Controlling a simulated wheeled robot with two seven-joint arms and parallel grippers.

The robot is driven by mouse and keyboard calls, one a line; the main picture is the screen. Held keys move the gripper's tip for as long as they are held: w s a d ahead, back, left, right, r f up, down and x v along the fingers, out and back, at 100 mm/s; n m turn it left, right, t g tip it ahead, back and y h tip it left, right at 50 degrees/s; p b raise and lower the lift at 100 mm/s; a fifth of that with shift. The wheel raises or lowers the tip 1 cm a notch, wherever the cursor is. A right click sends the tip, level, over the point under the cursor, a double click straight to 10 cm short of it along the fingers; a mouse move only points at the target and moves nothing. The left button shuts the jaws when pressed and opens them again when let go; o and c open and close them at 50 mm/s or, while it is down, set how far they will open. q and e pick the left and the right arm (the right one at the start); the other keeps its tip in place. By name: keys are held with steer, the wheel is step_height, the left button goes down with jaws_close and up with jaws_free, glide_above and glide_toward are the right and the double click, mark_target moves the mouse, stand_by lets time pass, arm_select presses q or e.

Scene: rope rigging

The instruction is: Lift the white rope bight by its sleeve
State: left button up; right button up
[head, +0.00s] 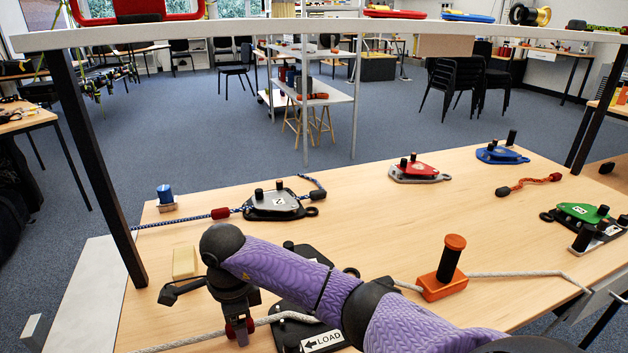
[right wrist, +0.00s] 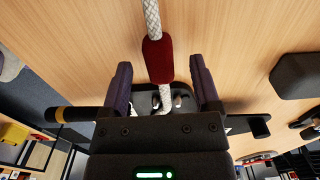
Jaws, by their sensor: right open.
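The white rope (head: 185,342) runs along the table's near edge to the black plate marked LOAD (head: 285,335). Its dark red sleeve (right wrist: 158,60) shows clearly in the right wrist view, with white rope (right wrist: 152,18) coming out of both ends. In the head view the sleeve is mostly hidden by my gripper. My right gripper (head: 239,333) points down over the rope just left of the LOAD plate. Its two purple-black fingers are open, one on each side of the sleeve, with a gap on both sides. My left gripper is out of view.
An orange block with a black handle (head: 443,287) holds another white rope stretch at right. A silver pulley (head: 272,206), red pulley (head: 417,172), blue pulley (head: 502,155) and green pulley (head: 583,213) lie farther back. A pale yellow block (head: 184,262) sits left. The table's middle is clear.

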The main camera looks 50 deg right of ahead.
steer(key=shift+f, duration=0.2)
steer(key=shift+c, duration=0.2)
jaws_close()
